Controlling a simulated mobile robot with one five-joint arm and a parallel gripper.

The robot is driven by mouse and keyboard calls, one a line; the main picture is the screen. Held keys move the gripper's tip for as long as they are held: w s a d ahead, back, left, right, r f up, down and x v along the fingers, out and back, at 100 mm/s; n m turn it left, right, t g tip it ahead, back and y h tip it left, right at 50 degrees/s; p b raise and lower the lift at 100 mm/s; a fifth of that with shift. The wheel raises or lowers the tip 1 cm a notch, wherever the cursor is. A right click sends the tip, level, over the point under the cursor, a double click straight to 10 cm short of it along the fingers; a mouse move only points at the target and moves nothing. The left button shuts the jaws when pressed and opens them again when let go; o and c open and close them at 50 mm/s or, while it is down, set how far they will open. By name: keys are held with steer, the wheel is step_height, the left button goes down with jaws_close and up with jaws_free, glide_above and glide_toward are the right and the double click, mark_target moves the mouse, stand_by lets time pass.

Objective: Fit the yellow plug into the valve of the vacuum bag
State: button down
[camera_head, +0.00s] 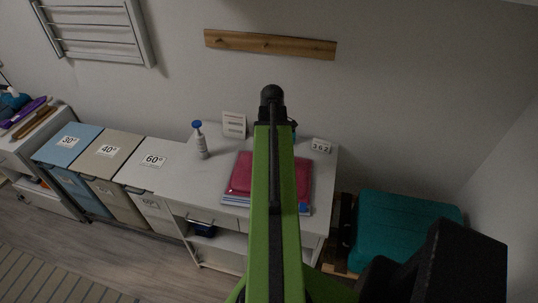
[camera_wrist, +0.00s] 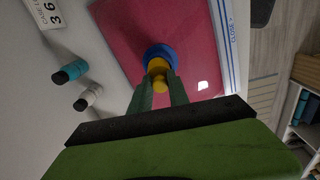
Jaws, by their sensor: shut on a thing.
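The vacuum bag (camera_head: 240,172) is a flat magenta bag lying on the white table; it fills much of the wrist view (camera_wrist: 120,35). Its valve (camera_wrist: 150,50) is a round blue ring on the bag. The yellow plug (camera_wrist: 157,66) is between the fingers of my gripper (camera_wrist: 159,92), which is shut on it. In the wrist view the plug overlaps the valve's near side; I cannot tell whether it touches or sits in it. In the head view my arm hides the plug and valve.
A teal bottle (camera_wrist: 70,72) and a white bottle (camera_wrist: 88,97) stand left of the bag in the wrist view. A blue-topped pump bottle (camera_head: 201,146), a small card (camera_head: 234,125) and a number block (camera_head: 321,146) stand on the table. A teal case (camera_head: 400,225) is at right.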

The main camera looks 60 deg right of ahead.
steer(key=f, duration=0.1)
steer(key=d+f, duration=0.1)
steer(key=f, duration=0.1)
steer(key=shift+w+f+y, duration=0.2)
steer(key=shift+f+y, duration=0.05)
steer(key=shift+y, duration=0.05)
steer(key=c, duration=1.6)
jaws_free()
steer(key=shift+a+r, duration=0.15)
steer(key=shift+a, duration=0.15)
steer(key=shift+o, duration=1.4)
steer(key=shift+a+r, duration=0.25)
steer(key=shift+a, duration=0.05)
steer(key=shift+o, duration=0.2)
steer(key=shift+d+f, duration=0.15)
steer(key=shift+d, duration=0.15)
steer(key=shift+a+r, duration=0.15)
steer(key=shift+r, duration=0.15)
step_height(320, 180, up, 12)
steer(key=p, duration=1.2)
steer(key=shift+f, duration=0.15)
